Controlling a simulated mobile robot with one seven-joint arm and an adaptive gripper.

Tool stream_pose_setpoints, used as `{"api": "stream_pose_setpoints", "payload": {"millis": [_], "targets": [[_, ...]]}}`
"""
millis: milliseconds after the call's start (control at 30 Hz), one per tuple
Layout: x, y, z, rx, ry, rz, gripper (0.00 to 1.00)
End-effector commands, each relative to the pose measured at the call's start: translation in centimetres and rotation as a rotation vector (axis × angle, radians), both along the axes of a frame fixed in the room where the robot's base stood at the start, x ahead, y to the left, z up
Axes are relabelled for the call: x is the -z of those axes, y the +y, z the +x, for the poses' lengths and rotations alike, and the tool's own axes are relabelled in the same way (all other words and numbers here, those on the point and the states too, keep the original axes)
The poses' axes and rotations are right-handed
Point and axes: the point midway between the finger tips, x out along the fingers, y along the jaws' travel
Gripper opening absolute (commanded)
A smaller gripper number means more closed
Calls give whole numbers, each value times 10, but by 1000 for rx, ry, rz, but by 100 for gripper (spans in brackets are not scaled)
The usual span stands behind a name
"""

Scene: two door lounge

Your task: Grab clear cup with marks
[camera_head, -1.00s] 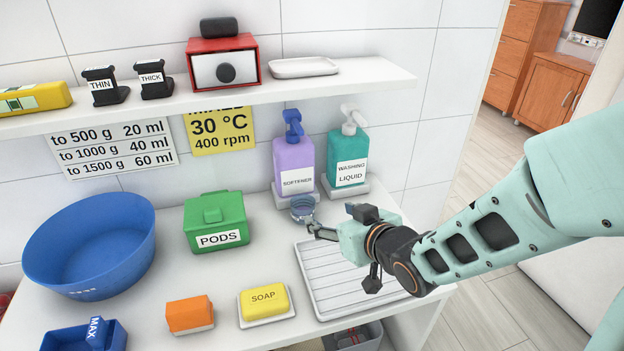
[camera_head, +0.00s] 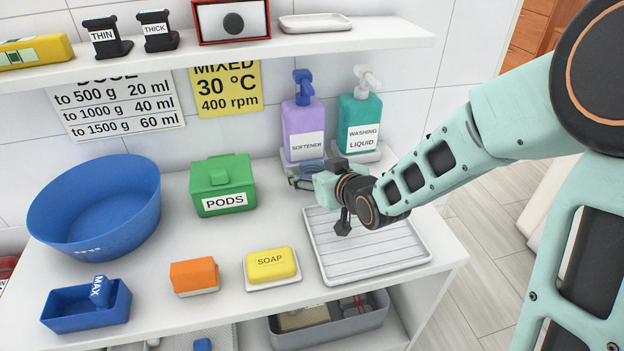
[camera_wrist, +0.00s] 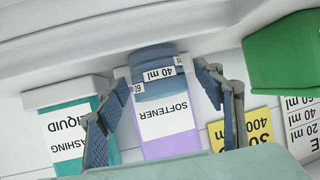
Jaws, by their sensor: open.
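The clear, bluish cup with marks (camera_wrist: 158,84) shows in the wrist view, with bands reading "40 ml" and part of "60". It stands in front of the purple softener bottle (camera_wrist: 168,147). My gripper (camera_wrist: 160,80) is open, with one finger on each side of the cup. A gap shows beside the cup on both sides, wider on the right. In the head view the cup (camera_head: 309,168) is partly hidden by my gripper (camera_head: 298,180), low on the counter by the softener bottle (camera_head: 303,120).
The teal washing liquid bottle (camera_head: 360,122) stands right of the softener. The green PODS box (camera_head: 222,184) is to the left. A white ribbed tray (camera_head: 365,270) lies under my wrist. The shelf (camera_head: 240,50) overhangs behind. Soap (camera_head: 271,263) sits in front.

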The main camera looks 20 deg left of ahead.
Motion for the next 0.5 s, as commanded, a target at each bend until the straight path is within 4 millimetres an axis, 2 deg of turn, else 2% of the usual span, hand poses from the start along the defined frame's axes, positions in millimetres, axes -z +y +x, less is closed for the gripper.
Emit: {"api": "stream_pose_setpoints", "payload": {"millis": [267, 500], "targets": [[2, 2, 3, 0, -1, -1, 62], [2, 2, 3, 0, -1, -1, 38]]}}
